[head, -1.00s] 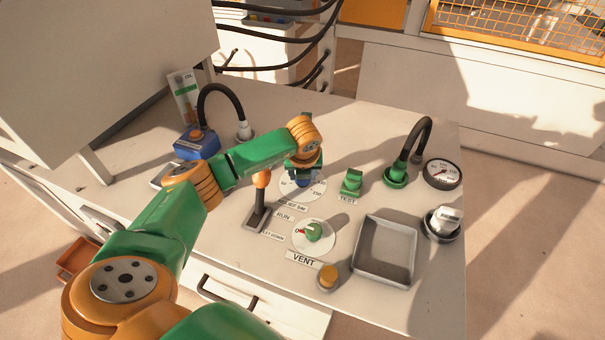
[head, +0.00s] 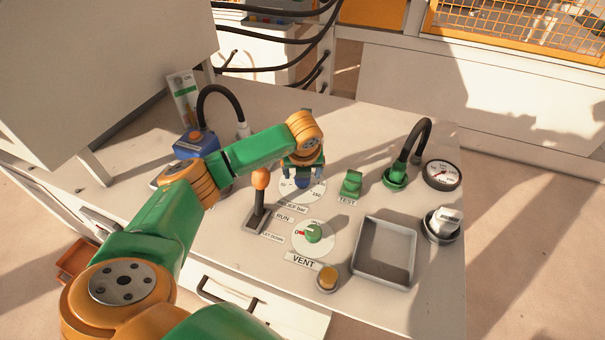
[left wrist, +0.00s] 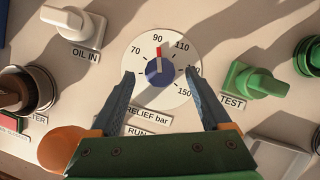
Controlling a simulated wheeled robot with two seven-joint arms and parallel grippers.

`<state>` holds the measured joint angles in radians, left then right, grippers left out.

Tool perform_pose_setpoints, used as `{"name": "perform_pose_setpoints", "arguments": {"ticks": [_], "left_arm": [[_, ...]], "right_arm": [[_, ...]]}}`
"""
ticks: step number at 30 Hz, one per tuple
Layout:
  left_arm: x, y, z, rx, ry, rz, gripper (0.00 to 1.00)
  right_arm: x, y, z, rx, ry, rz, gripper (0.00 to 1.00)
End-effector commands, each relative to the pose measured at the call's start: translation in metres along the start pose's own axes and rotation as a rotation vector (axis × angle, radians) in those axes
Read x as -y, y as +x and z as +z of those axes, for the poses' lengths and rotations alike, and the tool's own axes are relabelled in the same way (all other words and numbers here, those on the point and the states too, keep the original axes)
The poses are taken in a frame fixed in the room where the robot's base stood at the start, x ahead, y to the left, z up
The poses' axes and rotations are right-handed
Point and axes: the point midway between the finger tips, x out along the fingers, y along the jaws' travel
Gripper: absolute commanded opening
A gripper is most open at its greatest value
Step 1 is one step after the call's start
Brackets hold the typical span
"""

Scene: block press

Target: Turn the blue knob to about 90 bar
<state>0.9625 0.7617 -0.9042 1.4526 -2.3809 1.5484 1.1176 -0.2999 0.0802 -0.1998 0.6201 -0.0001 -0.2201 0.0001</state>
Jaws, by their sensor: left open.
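The blue knob (head: 302,184) sits on a white round dial (head: 287,191) marked RELIEF bar. In the left wrist view the blue knob (left wrist: 160,71) shows a red pointer line that points up at the 90 mark. The marks 70, 110 and 150 also show on the dial (left wrist: 180,50). My left gripper (head: 304,174) is over the dial. In the left wrist view my left gripper (left wrist: 160,74) is open, with one finger on each side of the knob and a clear gap to it. My right gripper is in no view.
A lever with an orange ball (head: 261,178) stands close left of the dial. A green TEST valve (head: 351,183) is to the right. The green VENT knob (head: 313,232), a grey tray (head: 384,281) and a gauge (head: 442,174) are nearby. The OIL IN valve (left wrist: 75,22) is at upper left.

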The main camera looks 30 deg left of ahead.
Motion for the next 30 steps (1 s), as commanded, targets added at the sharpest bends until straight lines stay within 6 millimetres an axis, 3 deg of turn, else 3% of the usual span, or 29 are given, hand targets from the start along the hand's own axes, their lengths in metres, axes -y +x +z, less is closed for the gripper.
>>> {"name": "perform_pose_setpoints", "arguments": {"ticks": [3, 7, 21, 23, 27, 30], "left_arm": [[0.001, -0.027, 0.001, 0.005, 0.001, -0.004, 0.81], [0.0, -0.046, 0.001, 0.002, 0.0, -0.002, 0.81], [0.0, -0.052, 0.0, 0.0, 0.001, -0.001, 0.81], [0.0, -0.059, 0.003, 0.0, 0.001, -0.001, 0.81], [0.0, -0.094, 0.018, 0.0, 0.001, -0.001, 0.81], [0.0, -0.109, 0.024, 0.0, 0.001, -0.001, 0.81]], "right_arm": [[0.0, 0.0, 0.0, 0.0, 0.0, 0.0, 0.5], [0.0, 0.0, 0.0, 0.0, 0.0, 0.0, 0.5], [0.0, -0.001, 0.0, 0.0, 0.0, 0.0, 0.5], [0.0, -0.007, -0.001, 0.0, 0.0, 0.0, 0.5], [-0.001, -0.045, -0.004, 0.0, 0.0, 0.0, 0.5], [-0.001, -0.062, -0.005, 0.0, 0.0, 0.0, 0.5]]}}
